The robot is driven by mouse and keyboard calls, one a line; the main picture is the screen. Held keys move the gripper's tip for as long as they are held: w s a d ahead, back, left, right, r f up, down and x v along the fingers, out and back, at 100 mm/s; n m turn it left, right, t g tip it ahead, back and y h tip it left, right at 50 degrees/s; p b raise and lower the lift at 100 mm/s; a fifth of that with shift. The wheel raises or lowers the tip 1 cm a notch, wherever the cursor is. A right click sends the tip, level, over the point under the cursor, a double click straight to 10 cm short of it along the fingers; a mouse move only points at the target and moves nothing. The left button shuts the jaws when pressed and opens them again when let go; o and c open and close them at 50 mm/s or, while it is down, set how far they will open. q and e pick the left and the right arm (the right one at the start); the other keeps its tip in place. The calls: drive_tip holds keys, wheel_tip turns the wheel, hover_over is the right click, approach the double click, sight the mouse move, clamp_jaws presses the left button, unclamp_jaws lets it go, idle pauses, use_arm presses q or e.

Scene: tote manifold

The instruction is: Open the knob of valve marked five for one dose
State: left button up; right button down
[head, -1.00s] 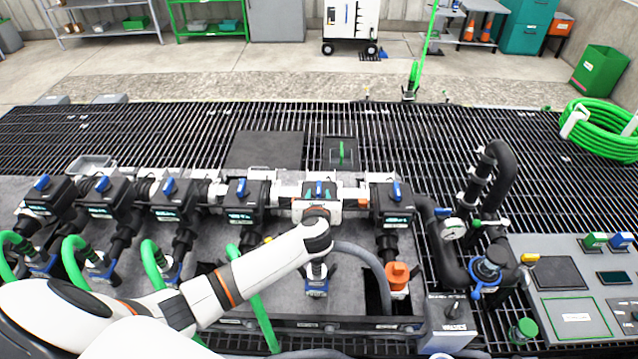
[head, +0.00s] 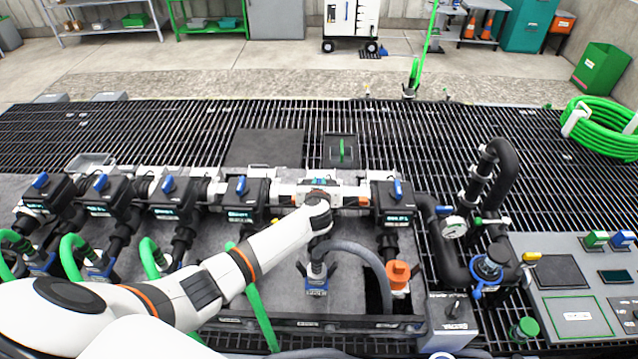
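A row of black valve bodies with blue knobs runs along a white manifold pipe. The fifth valve from the left (head: 319,182) is largely covered by my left gripper (head: 318,190), which is at its top. The gripper's fingers and most of the knob there are hidden, so I cannot tell whether it grips the knob. The fourth valve's blue knob (head: 241,185) and the sixth valve's blue knob (head: 397,189) stand uncovered on either side. The marking numbers are too small to read. My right gripper is not in view.
An orange-capped fitting (head: 398,275) sits below the sixth valve. A grey hose (head: 370,254) loops below the fifth. A black pipe with a gauge (head: 454,228) rises on the right, beside a grey control panel (head: 575,290). Green hoses hang at left.

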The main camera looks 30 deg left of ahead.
use_arm(q)
clamp_jaws()
drive_tip(key=shift+n+g+y, duration=0.6)
drive_tip(key=shift+n+y, duration=0.5)
drive_tip(key=n+g+y+b, duration=0.1)
drive_tip(key=n+g+y, duration=0.1)
drive_tip(key=n, duration=0.1)
drive_tip(key=shift+s+a+g+y, duration=0.1)
drive_tip(key=shift+s+g+y, duration=0.05)
drive_tip(key=shift+g+y, duration=0.2)
drive_tip(key=o, duration=0.6)
unclamp_jaws()
drive_tip(key=v, duration=1.2)
